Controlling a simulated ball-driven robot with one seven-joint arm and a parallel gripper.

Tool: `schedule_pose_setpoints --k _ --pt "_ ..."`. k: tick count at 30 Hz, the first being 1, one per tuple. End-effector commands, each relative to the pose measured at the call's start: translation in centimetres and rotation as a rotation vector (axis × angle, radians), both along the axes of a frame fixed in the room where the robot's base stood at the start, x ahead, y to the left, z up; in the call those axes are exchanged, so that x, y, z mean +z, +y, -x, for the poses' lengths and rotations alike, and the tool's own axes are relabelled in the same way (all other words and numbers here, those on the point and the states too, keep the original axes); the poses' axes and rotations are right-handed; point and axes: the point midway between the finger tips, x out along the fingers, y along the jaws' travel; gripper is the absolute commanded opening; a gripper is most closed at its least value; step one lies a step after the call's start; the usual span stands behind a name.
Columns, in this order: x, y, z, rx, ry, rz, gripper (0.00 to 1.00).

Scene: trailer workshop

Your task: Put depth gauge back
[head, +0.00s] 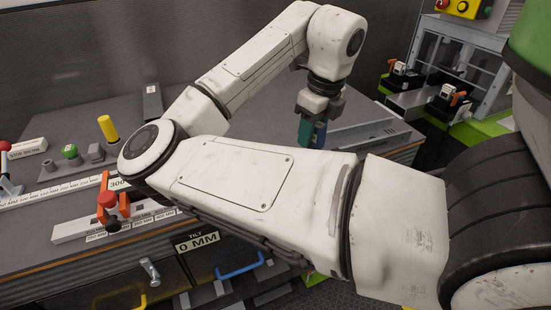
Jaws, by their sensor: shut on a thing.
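My gripper (313,128) hangs pointing down over the right part of the grey bench (245,115). It is shut on a small teal and blue piece (305,131), which looks like the depth gauge. The jaws and my wrist hide most of it, so its full shape does not show. I cannot tell whether its lower end touches the bench. A long grey metal bar (365,137) lies on the bench just right of my gripper.
A grey holder (52,167) with a green knob (69,151) and a yellow handle (108,127) stands at the left. An orange stop with a red knob (108,199) sits by the white rulers. A dark block (152,102) stands at the back. My forearm hides the bench's middle front.

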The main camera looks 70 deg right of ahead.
Motion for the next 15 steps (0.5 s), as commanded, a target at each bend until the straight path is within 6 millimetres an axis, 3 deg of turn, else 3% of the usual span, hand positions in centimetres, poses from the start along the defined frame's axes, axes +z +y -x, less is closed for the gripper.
schedule_pose_setpoints --k 6,15 --pt "-2.8 -1.1 -4.3 0.004 0.002 -0.003 0.0" --pt "-6.2 -2.0 -6.9 0.0 0.0 0.0 0.0"
